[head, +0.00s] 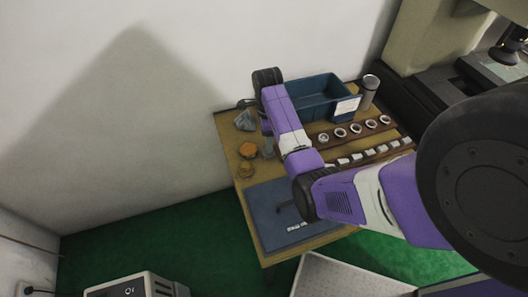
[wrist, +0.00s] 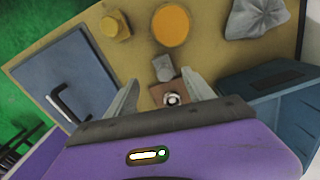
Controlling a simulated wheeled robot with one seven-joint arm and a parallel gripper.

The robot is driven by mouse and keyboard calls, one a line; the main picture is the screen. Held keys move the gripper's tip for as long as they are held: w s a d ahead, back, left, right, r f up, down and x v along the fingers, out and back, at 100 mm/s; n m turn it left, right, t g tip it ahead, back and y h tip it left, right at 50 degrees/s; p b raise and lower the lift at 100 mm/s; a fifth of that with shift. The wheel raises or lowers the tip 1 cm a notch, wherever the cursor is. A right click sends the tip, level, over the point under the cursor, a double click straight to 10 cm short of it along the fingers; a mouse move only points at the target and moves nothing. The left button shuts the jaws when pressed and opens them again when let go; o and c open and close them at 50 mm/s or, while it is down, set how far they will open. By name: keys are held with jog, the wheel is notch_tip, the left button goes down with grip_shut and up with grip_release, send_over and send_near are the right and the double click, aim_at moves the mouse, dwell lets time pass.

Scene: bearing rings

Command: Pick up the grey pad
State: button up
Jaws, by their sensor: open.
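A small grey block (wrist: 163,68), which looks like the grey pad, lies on the wooden table in the wrist view. It sits just beyond and between the fingertips of my gripper (wrist: 162,82). The gripper is open and empty, and I see no contact with the block. In the head view the small grey block (head: 268,149) shows beside my purple arm, near the orange disc. My gripper is mostly hidden by the arm there. A crumpled grey cloth (wrist: 256,18) lies farther off at upper right; it also shows in the head view (head: 245,120).
An orange disc (wrist: 171,25) and a yellow-orange piece (wrist: 115,25) lie close by. A brown strip with a metal ring (wrist: 185,92) lies under the gripper.

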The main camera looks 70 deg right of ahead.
jog(key=f, duration=0.5)
jog(key=d+f, duration=0.1)
jog(key=f, duration=0.1)
jog(key=shift+s+f+p, duration=0.15)
jog(key=shift+p, duration=0.2)
grip_shut()
